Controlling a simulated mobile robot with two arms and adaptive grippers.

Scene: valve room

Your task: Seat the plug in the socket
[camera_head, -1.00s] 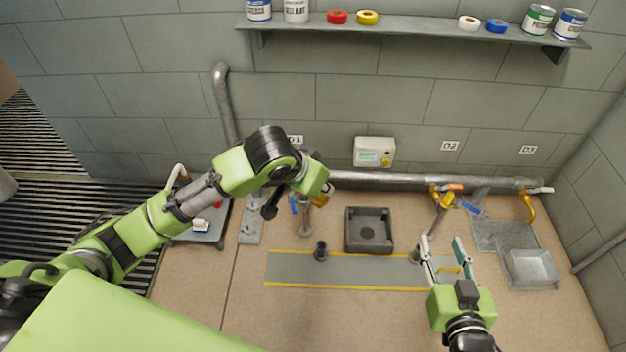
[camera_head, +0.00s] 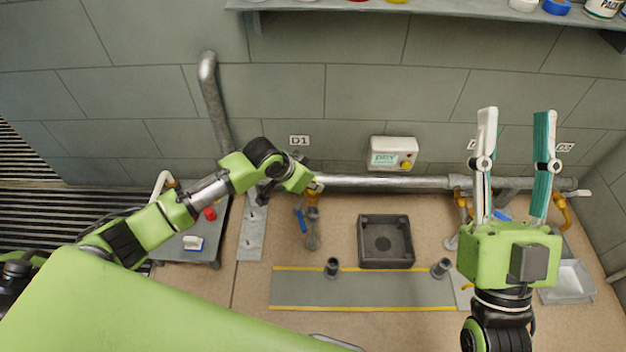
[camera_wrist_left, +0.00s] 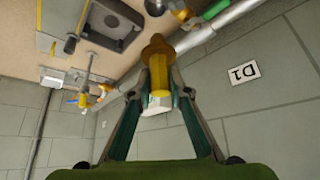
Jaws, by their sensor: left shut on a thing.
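My left gripper (camera_wrist_left: 157,105) is shut on a brass-yellow piece with a white end, which looks like the plug (camera_wrist_left: 157,60). It holds the piece close to the grey wall pipe (camera_wrist_left: 222,28), below the D1 label; I cannot tell whether they touch. In the head view the left gripper is mostly hidden behind its own wrist, and a bit of yellow (camera_head: 316,188) shows at the pipe's left end (camera_head: 335,181). I cannot make out the socket's opening. My right gripper (camera_head: 516,115) is open and empty, raised with its fingers pointing up in the picture.
A dark square tray (camera_head: 407,246) and a grey strip with yellow edges (camera_head: 300,288) lie on the floor. A white control box (camera_head: 392,152) hangs above the pipe. A small dark table (camera_head: 205,250) stands at the left. A shelf (camera_head: 430,8) runs along the top.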

